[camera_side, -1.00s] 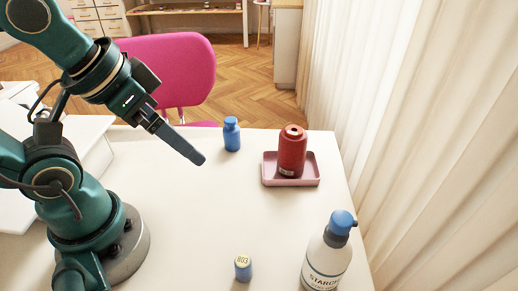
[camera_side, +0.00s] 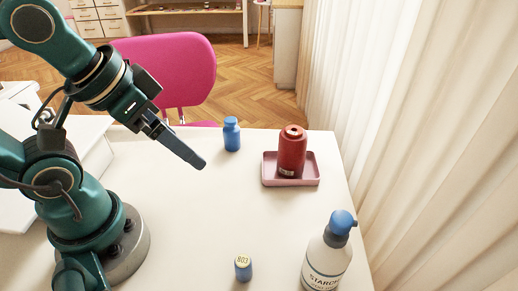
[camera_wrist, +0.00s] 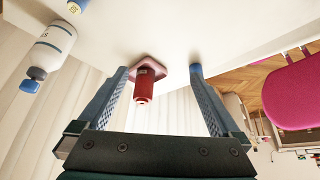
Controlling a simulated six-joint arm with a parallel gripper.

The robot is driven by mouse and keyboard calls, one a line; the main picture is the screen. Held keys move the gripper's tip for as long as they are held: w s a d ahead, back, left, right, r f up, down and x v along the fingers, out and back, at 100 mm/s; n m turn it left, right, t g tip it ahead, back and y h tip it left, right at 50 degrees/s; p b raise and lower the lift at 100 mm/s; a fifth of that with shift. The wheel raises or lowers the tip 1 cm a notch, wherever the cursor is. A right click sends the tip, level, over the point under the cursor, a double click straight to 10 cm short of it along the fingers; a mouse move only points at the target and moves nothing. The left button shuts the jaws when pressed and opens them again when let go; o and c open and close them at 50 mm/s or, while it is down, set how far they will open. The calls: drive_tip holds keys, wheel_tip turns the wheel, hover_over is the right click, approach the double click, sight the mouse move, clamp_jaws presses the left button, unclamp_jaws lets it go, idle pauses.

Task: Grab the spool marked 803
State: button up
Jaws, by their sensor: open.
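The spool marked 803 (camera_side: 243,268) is small and blue with a yellow label on its top. It stands upright near the front of the table; part of it also shows at the top edge of the wrist view (camera_wrist: 76,6). My gripper (camera_side: 200,163) is above the table at the back, well apart from this spool. In the wrist view its two fingers (camera_wrist: 160,95) are spread with nothing held between them. A second blue spool (camera_side: 231,134) stands upright at the back, right of my gripper in the side view; I see no marking on it.
A red spool (camera_side: 292,152) stands on a pink tray (camera_side: 291,183) at the back right. A starch bottle with a blue cap (camera_side: 328,258) stands at the front right. The white table's (camera_side: 190,215) middle is clear. A pink chair (camera_side: 178,68) is behind the table.

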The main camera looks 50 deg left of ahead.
drive_tip(key=c, duration=0.6)
drive_tip(key=shift+o, duration=0.2)
